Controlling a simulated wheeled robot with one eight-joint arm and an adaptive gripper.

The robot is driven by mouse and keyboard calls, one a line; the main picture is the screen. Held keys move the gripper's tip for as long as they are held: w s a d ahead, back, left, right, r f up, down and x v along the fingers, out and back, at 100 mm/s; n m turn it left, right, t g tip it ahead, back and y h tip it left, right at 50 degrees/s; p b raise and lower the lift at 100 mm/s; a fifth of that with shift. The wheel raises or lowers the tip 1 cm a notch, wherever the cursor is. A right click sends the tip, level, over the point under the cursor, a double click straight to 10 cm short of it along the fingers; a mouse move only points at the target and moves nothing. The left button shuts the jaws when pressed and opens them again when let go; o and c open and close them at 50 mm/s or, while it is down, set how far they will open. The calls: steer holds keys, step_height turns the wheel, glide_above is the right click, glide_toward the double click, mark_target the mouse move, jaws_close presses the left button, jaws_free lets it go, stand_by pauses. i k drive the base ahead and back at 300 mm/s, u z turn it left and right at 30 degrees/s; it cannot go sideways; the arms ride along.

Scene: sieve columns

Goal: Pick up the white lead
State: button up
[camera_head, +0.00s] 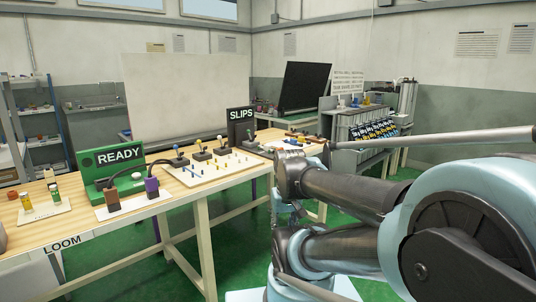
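I cannot pick out the white lead for certain. On the wooden table, small upright leads stand on dark blocks behind a white pegged board (212,170). One of them has a pale top (220,138), and its colour is too small to be sure of. Another, with a bluish-grey top (177,155), stands to its left with a black cable running left. My arm fills the right side, folded at the table's right end. My gripper cannot be made out; no fingers show.
The table (165,226) is marked LOOM. A green READY box (113,172), a white plate with brown and purple blocks (133,206), a cream plate with small bottles (44,212) and a black SLIPS sign (240,126) stand on it. A grey rack (345,131) stands behind.

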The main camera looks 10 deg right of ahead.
mark_target(266, 146)
steer(key=z, duration=0.2)
steer(key=i, duration=1.2)
steer(key=z, duration=0.4)
